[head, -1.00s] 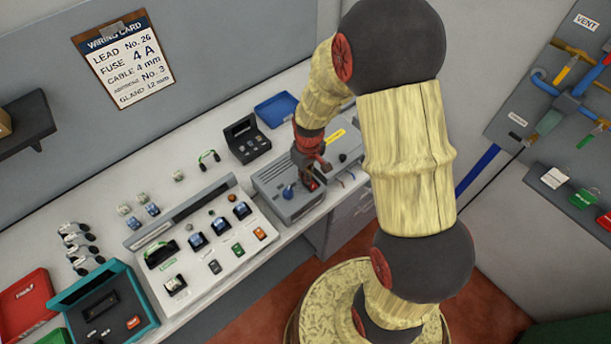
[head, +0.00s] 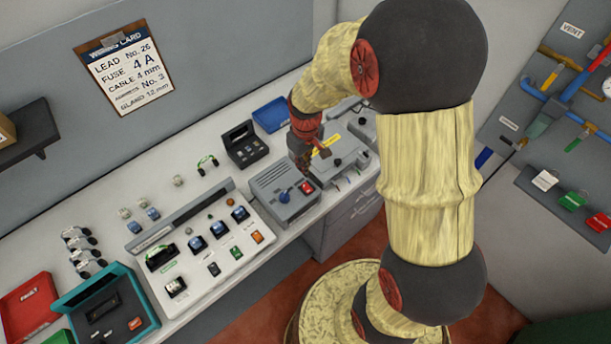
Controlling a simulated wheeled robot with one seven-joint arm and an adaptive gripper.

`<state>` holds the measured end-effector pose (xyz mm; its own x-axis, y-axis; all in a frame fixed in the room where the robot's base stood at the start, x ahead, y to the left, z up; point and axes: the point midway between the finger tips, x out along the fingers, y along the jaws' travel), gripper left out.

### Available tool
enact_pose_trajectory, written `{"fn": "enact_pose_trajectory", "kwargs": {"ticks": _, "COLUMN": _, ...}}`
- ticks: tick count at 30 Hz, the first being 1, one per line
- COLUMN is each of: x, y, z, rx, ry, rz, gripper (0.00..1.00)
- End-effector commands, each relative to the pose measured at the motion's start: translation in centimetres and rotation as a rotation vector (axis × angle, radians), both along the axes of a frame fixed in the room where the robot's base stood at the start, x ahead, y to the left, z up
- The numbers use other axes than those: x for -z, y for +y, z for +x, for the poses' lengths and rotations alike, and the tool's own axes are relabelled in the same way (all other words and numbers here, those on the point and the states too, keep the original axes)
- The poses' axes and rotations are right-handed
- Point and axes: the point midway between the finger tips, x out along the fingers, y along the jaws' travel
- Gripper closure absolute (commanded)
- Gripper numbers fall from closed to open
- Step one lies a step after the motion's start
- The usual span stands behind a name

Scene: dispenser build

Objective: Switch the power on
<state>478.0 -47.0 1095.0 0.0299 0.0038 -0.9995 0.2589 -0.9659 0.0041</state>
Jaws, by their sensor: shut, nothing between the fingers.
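A grey box (head: 268,186) stands on the bench with a blue knob (head: 284,196) and a small red switch (head: 306,187) on its front right part. The red switch is uncovered in the head view; whether it is on or off is too small to tell. My gripper (head: 312,164) is shut and empty. It is above and behind the red switch, apart from it, near the box's back right corner and a neighbouring grey unit (head: 345,162) with a yellow label.
A white panel (head: 215,240) with several modules lies to the left of the box. A black case (head: 242,145) and a blue tray (head: 271,114) are behind. A teal case (head: 110,305) and a red tray (head: 28,305) are at the lower left. A wiring card (head: 125,72) hangs on the wall.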

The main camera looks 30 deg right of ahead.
Motion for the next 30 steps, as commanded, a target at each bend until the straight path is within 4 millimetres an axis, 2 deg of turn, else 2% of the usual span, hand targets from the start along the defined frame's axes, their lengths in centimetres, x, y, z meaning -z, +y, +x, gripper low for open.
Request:
{"fn": "enact_pose_trajectory", "kwargs": {"ticks": 3, "x": -2.2, "y": 0.0, "z": 0.1, "rx": 0.0, "ry": -0.005, "rz": -0.001, "gripper": 1.0}}
{"fn": "enact_pose_trajectory", "kwargs": {"ticks": 9, "x": -4.1, "y": -0.1, "z": 0.1, "rx": 0.0, "ry": -0.005, "rz": -0.001, "gripper": 1.0}}
{"fn": "enact_pose_trajectory", "kwargs": {"ticks": 30, "x": -4.3, "y": -0.7, "z": 0.0, "rx": 0.021, "ry": -0.048, "rz": -0.003, "gripper": 1.0}}
